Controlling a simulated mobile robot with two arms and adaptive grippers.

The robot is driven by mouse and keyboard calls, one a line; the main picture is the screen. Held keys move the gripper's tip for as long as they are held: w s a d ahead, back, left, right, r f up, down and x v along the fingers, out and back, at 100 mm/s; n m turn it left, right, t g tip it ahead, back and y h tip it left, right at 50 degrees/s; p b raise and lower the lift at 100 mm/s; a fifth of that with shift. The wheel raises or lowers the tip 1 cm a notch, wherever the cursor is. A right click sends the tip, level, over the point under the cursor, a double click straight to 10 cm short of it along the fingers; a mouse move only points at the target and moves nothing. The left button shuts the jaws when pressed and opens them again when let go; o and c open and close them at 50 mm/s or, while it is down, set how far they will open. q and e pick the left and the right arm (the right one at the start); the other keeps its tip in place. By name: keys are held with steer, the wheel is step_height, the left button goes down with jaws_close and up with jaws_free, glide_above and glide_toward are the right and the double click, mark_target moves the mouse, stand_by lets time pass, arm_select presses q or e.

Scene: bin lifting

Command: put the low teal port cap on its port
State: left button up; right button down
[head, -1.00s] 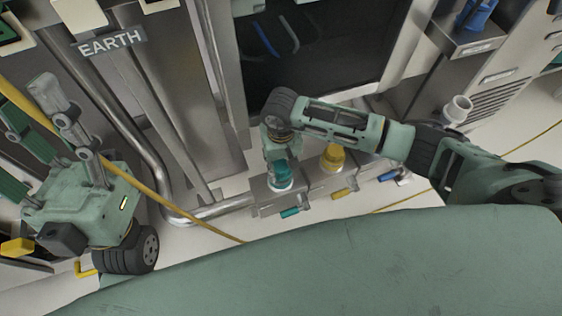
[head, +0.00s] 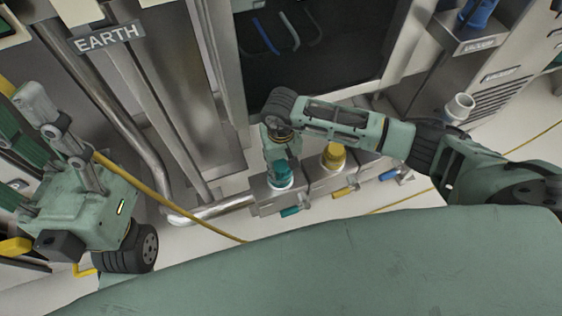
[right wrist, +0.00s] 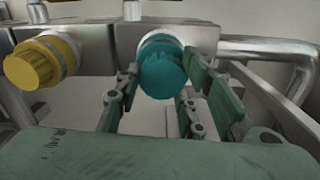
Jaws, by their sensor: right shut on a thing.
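The teal cap (head: 284,172) is at the mouth of the left port on the low metal manifold, above a teal lever (head: 290,211). In the right wrist view the teal cap (right wrist: 163,68) faces me, in line with the port's pale collar (right wrist: 158,40). I cannot tell whether it is fully seated. My right gripper (right wrist: 165,90) is shut on it, with a finger on each side. In the head view my right gripper (head: 281,157) is partly hidden by its own wrist. My left gripper (head: 42,125) is raised at the left, away from the ports; its finger gap is unclear.
A yellow-capped port (head: 334,157) stands right beside the teal one, with a yellow lever (head: 343,192). A blue lever (head: 397,180) is farther right. A bent metal pipe (head: 222,208) joins the manifold from the left. A yellow cable (head: 180,208) crosses near my left arm.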

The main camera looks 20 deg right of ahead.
steer(key=shift+f+b, duration=0.6)
stand_by(0.8)
steer(key=c, duration=1.1)
jaws_free()
step_height(320, 180, up, 12)
